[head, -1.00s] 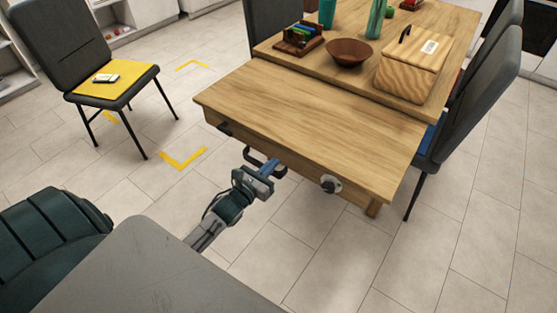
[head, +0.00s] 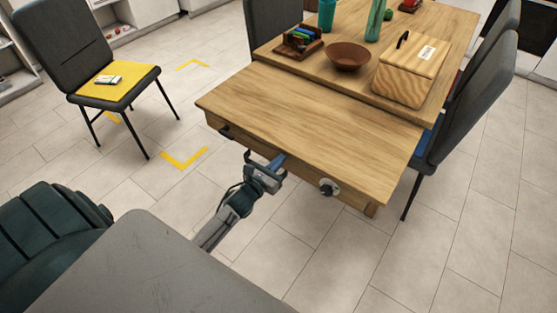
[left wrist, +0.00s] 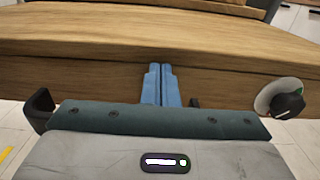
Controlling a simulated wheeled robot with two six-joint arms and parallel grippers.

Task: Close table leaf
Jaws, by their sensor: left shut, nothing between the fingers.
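The wooden table leaf (head: 310,122) is pulled out at the near end of the table, slightly lower than the main tabletop (head: 440,40). It also shows in the left wrist view (left wrist: 90,40). My left gripper (head: 276,163) is at the leaf's front edge, with its blue fingers (left wrist: 160,85) together and empty. The fingertips point at the front face and look to be touching or very near it; I cannot tell which. A round dark knob (head: 329,187) sits on the front face, right of the gripper; it also shows in the wrist view (left wrist: 287,102). My right gripper is not in view.
On the main tabletop stand a wooden box (head: 408,72), a brown bowl (head: 348,56), an organiser (head: 298,42) and green bottles. Grey chairs stand along the right side (head: 470,100) and at the left (head: 88,65). Floor at the near right is clear.

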